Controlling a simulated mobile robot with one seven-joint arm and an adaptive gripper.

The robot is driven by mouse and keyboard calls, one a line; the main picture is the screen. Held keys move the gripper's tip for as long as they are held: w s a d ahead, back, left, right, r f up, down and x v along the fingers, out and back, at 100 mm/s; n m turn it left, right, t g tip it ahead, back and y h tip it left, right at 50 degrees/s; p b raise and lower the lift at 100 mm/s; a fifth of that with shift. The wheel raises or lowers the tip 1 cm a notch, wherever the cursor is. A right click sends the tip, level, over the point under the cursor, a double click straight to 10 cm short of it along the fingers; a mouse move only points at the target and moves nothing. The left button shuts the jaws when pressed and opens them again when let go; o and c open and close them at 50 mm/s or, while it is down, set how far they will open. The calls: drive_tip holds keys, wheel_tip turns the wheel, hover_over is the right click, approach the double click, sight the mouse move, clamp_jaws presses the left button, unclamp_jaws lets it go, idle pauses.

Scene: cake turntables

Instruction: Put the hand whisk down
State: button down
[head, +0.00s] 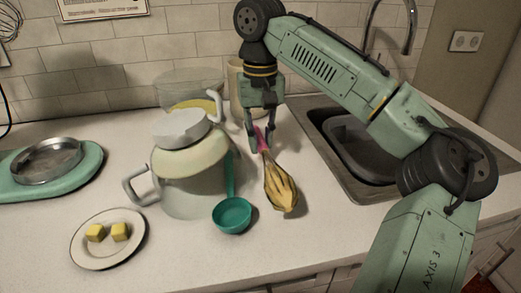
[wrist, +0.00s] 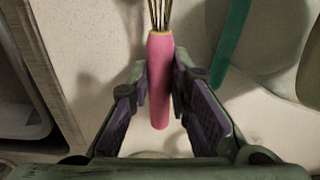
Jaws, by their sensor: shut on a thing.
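The hand whisk has a pink handle and yellowish wires (head: 280,188). In the head view it slants down and to the right, over or on the white counter between the sink and the jug. My gripper (head: 261,143) is shut on its handle. In the wrist view the pink handle (wrist: 160,80) sits between my gripper's two dark finger pads (wrist: 161,88). The wires run off the top edge there. I cannot tell whether the whisk touches the counter.
A teal ladle-like cup (head: 232,215) lies left of the whisk. A lidded jug (head: 190,170) and a clear bowl (head: 188,88) stand behind it. A plate (head: 80,258) with two yellow cubes is front left. The sink (head: 335,150) is right. The front counter (head: 200,262) is clear.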

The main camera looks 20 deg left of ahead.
drive_tip(key=shift+f, duration=1.6)
drive_tip(key=c, duration=1.5)
unclamp_jaws()
drive_tip(key=shift+f, duration=0.15)
wheel_tip(320, 180, up, 12)
drive_tip(key=shift+r+p, duration=0.15)
drive_tip(key=shift+p, duration=0.4)
